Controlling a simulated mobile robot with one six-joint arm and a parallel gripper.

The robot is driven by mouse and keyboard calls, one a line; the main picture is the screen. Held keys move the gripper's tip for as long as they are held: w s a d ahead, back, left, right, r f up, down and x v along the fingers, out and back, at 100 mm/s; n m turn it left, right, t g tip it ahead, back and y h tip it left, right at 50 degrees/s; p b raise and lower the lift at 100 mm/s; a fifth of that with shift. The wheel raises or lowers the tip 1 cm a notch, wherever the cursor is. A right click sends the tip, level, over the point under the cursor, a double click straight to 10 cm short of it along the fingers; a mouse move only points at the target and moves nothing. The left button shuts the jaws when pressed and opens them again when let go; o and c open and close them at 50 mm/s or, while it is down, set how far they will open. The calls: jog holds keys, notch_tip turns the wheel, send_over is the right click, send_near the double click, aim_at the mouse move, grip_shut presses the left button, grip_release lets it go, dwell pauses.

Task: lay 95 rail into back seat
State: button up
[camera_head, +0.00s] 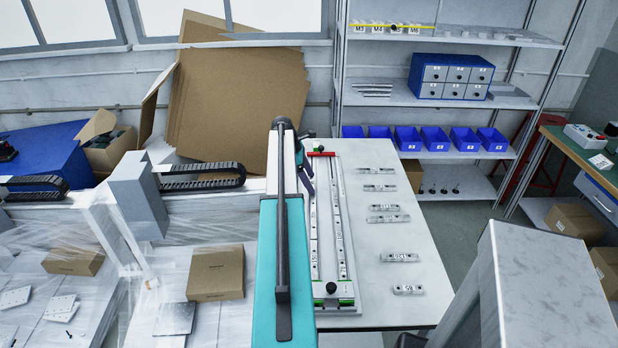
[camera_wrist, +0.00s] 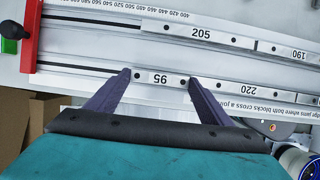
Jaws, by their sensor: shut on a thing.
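In the wrist view the rail marked 95 (camera_wrist: 160,78) lies between the two purple fingers of my gripper (camera_wrist: 159,76), which is shut on it. The 95 rail lines up with the near row of the fixture (camera_wrist: 85,50), beside the rail marked 220 (camera_wrist: 235,91). I cannot tell whether it rests on the seat or is slightly above. The other row holds rails marked 205 (camera_wrist: 203,33) and 190 (camera_wrist: 299,54). In the head view the fixture (camera_head: 321,154) shows its red end at the back; my arm hides most of the gripper and the 95 rail.
Several loose rails (camera_head: 399,257) lie spread on the white table (camera_head: 405,320) right of the fixture. A green clamp block with a black knob (camera_head: 331,288) is at the fixture's front end. Cardboard boxes (camera_head: 215,275) stand left of my arm. Blue bins (camera_head: 408,138) line the back shelf.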

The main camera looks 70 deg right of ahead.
jog(key=shift+s+a+f, duration=0.1)
jog(key=shift+s+f, duration=0.15)
jog(key=shift+f, duration=0.15)
jog(key=o, duration=1.3)
jog(key=shift+f, duration=0.1)
jog(key=b+v, duration=0.1)
jog(key=v, duration=0.6)
jog(key=b+v, duration=0.1)
jog(key=v, duration=0.6)
jog(key=shift+w+r, duration=0.2)
jog(key=shift+r, duration=0.2)
jog(key=shift+d, duration=0.2)
jog(key=shift+r+p, duration=2.75)
jog(key=shift+r, duration=0.8)
